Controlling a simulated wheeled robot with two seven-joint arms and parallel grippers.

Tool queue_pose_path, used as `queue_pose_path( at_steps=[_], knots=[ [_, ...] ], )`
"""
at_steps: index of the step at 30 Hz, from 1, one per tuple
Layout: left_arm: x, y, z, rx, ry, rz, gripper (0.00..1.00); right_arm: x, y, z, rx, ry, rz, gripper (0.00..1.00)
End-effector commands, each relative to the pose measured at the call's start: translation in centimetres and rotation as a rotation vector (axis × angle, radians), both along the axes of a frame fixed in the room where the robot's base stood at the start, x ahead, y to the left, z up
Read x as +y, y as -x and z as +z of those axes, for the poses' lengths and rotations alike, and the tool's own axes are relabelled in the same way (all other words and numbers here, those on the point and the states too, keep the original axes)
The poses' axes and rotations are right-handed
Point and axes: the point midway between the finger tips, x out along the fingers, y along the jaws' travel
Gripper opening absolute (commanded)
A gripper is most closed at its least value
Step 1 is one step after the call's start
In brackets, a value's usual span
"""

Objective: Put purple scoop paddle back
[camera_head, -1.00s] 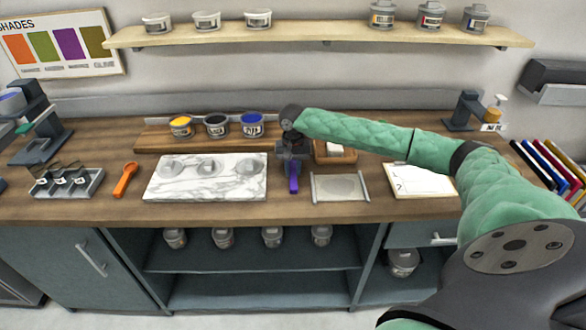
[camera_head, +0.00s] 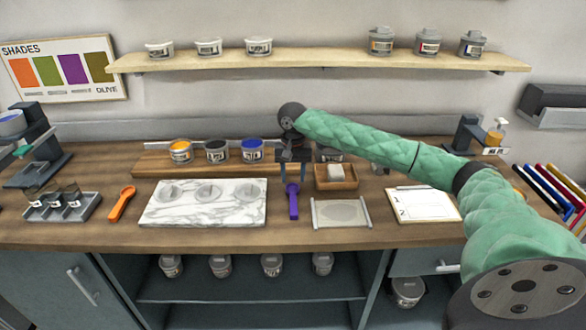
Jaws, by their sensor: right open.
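The purple scoop paddle (camera_head: 293,203) lies on the wooden counter, between the marble slab (camera_head: 165,213) and a small framed screen (camera_head: 340,212). My right gripper (camera_head: 293,178) is above the far end of the paddle, its jaws open. The paddle's far end is near the fingertips; I cannot tell whether they touch. An orange scoop paddle (camera_head: 121,204) lies on the counter left of the slab. My left gripper is not in view.
Yellow, black and blue ink tubs (camera_head: 216,151) stand on a wooden board behind the slab. A wooden tray (camera_head: 336,186) with a pale block is right of the gripper. A clipboard (camera_head: 423,206) lies farther right. Grey tubs stand on the wall shelf (camera_head: 330,62).

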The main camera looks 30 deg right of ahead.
Motion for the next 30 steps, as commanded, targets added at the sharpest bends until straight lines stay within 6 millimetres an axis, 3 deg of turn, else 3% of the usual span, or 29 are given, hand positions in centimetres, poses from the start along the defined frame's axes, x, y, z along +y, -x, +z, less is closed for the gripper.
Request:
queue_pose_path(
  at_steps=[10,30],
  knots=[
    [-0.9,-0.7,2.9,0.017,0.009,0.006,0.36,-0.1,-0.3,3.8,-0.001,0.0,0.001,0.43],
    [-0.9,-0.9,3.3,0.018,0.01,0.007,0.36,-0.1,-0.3,4.2,0.0,0.0,0.0,0.43]
  ],
)
